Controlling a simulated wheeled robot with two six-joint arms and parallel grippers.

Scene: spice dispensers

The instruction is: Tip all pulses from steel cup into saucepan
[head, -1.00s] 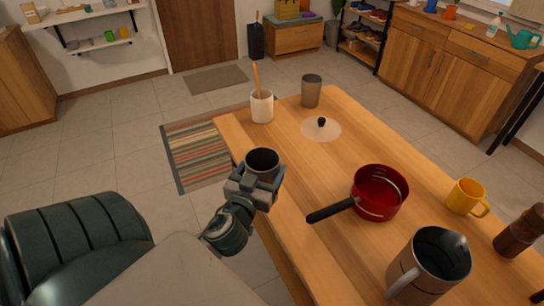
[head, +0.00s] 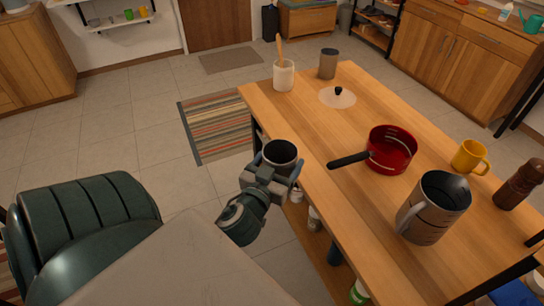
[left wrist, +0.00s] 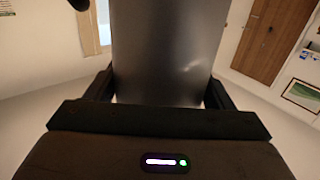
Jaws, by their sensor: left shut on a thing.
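My left gripper (head: 272,176) is shut on the steel cup (head: 281,153), which is upright at the left edge of the table. The cup fills the middle of the left wrist view (left wrist: 165,50) between the fingers. Its inside looks dark in the head view, so I cannot tell the pulses in it. The red saucepan (head: 391,150) stands on the table to the right of the cup, its black handle (head: 348,160) pointing left towards the gripper. Its visible inside is red. My right gripper is not in view.
On the wooden table (head: 310,125) stand a large metal jug (head: 435,207), a yellow mug (head: 470,156), a brown mill (head: 519,184), a white utensil crock (head: 284,75), a grey tumbler (head: 328,64) and a round lid (head: 337,97). Bare tabletop lies between cup and saucepan handle.

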